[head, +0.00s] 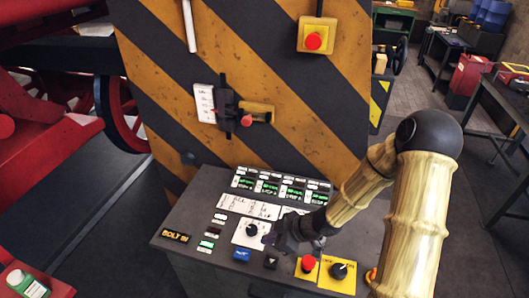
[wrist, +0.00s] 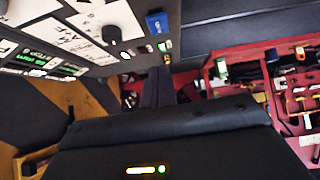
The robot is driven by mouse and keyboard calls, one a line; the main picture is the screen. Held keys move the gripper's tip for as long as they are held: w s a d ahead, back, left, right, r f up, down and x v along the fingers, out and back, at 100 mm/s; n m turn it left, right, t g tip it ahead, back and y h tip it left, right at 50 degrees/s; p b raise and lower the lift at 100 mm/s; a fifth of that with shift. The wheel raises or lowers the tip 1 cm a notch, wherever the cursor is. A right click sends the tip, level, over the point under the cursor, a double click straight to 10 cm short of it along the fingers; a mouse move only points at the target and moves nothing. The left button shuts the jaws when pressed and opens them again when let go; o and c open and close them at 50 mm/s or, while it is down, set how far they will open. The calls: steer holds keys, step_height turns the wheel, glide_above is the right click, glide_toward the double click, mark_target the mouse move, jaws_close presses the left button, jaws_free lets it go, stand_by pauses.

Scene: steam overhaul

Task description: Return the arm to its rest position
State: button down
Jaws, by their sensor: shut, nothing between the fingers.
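My gripper (head: 268,238) is dark and hangs over the sloped top of the grey control console (head: 190,210), close to the black knob on a white plate (head: 250,231). I cannot tell whether it touches the panel. My tan, ribbed arm reaches in from the right, bent at a black elbow. In the wrist view the two dark fingers (wrist: 164,75) are together and hold nothing. The blue button (wrist: 157,22) and the black knob (wrist: 112,33) lie beyond them.
A striped yellow and black panel (head: 270,50) rises behind the console, with a lever unit (head: 240,110) and a red stop button (head: 314,40). A red button (head: 308,264) and a black selector (head: 339,270) sit beneath my arm. Red machinery stands left; benches right.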

steer(key=s+d+r+m+t+h, duration=0.1)
steer(key=d+r+m+h, duration=0.2)
steer(key=d+m+h, duration=0.15)
steer(key=s+d+r+m+h, duration=0.1)
steer(key=d+r+m+h, duration=0.2)
steer(key=d, duration=0.3)
steer(key=s+d+r+m+g+h, duration=0.1)
steer(key=s+r+m, duration=0.5)
steer(key=s+m, duration=0.1)
steer(key=shift+s+d+r, duration=0.35)
steer(key=shift+s+d, duration=0.05)
steer(key=shift+s, duration=0.2)
stand_by(0.9)
